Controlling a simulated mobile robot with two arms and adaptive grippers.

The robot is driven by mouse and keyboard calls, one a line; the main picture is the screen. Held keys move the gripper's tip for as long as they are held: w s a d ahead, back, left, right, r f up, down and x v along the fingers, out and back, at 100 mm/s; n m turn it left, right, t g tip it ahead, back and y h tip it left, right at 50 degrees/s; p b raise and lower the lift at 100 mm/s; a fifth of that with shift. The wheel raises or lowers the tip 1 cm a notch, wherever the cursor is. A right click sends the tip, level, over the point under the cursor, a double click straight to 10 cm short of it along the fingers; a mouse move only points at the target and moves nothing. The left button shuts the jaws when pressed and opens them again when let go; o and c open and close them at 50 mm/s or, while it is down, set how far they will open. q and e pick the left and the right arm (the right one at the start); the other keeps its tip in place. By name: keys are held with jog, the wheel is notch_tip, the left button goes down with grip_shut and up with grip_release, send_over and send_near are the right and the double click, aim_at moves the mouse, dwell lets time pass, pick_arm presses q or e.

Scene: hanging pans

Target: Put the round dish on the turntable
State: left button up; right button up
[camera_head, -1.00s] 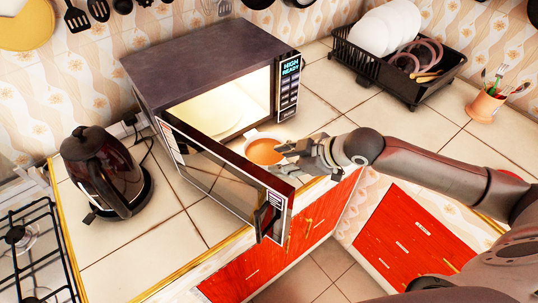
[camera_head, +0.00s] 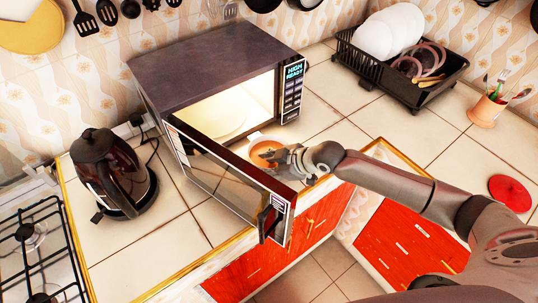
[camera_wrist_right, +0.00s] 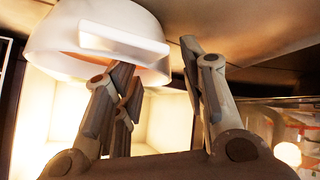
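The round dish (camera_head: 263,147) is white with orange contents. It is on the counter in front of the lit microwave opening, behind the open door. The turntable (camera_head: 222,120) is a pale disc inside the microwave (camera_head: 205,55), with nothing seen on it. My right gripper (camera_head: 283,156) is at the dish's right side. In the right wrist view, the dish (camera_wrist_right: 65,45) and its flat handle (camera_wrist_right: 125,40) are close to the fingertips, and my right gripper's fingers (camera_wrist_right: 160,75) are spread with a gap between them. Whether they touch the dish is unclear. My left gripper is out of view.
The open microwave door (camera_head: 225,180) juts toward the front. A kettle (camera_head: 112,172) and a stove (camera_head: 40,250) are at left. A dish rack (camera_head: 400,75) and utensil cup (camera_head: 486,108) are at back right. A red lid (camera_head: 510,192) lies on the right counter.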

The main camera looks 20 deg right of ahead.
grip_shut()
dwell(0.5)
notch_tip(320, 180, up, 10)
jog(key=b, duration=0.2)
jog(key=s+d+r+m+t+h, duration=0.1)
jog(key=s+d+r+m+h, duration=0.1)
jog(key=s+m+h, duration=0.1)
jog(key=s+d+r+m+t+h+b, duration=0.1)
jog(key=s+d+r+m+h, duration=0.1)
jog(key=s+m, duration=0.3)
jog(key=shift+s+d+r+h, duration=0.35)
jog(key=shift+r+h, duration=0.15)
jog(key=shift+r, duration=0.15)
jog(key=shift+d, duration=0.1)
dwell(0.5)
